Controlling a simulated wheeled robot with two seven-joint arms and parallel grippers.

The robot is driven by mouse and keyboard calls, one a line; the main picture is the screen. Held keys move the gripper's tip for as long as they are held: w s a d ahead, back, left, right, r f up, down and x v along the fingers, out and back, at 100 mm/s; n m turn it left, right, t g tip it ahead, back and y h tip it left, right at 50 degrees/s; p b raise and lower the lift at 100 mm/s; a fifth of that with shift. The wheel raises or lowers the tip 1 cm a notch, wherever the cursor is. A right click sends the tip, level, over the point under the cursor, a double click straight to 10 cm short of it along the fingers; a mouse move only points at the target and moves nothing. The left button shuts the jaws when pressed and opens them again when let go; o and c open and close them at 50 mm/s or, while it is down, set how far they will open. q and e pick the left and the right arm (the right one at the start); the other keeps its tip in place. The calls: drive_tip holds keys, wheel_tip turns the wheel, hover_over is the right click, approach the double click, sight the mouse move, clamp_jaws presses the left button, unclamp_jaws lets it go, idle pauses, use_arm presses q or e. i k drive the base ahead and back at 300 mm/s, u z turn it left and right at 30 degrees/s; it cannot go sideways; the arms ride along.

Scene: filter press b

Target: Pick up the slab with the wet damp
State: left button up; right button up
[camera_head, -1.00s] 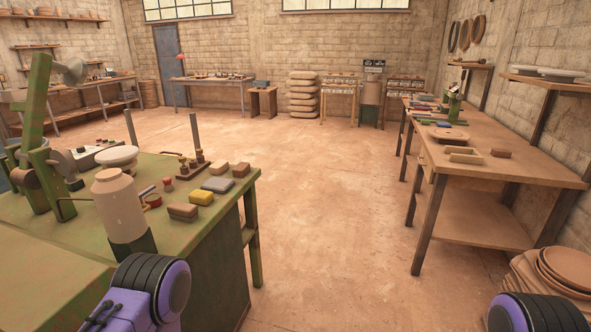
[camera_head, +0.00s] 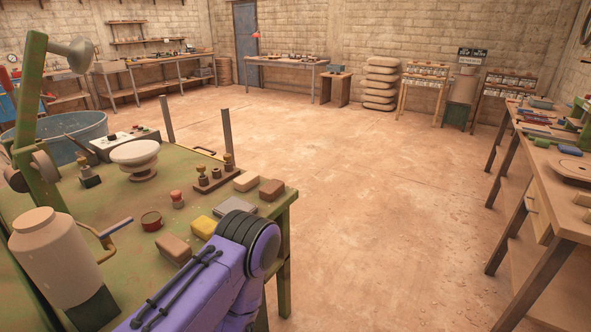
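Several small slabs lie on the green table (camera_head: 105,225) at the left. A tan slab (camera_head: 246,181) and a darker brown slab (camera_head: 271,189) lie near its far right corner. A grey slab (camera_head: 235,204) is partly covered by my purple arm, with a yellow slab (camera_head: 203,227) just left of it. A brown block (camera_head: 174,249) lies nearer, beside the arm. I cannot tell which one is damp. My purple arm reaches over the table's front right edge; no gripper fingers show in the view.
A white pedestal dish (camera_head: 135,156), a small red-brown tin (camera_head: 151,221), a rack of stamps (camera_head: 215,178) and a large pale jar (camera_head: 55,258) crowd the table. Upright posts stand at its far edge. The floor (camera_head: 370,210) is clear towards the right-hand workbench (camera_head: 560,200).

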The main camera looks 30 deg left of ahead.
sight(272, 190)
drive_tip(key=i, duration=2.85)
drive_tip(key=u, duration=2.8)
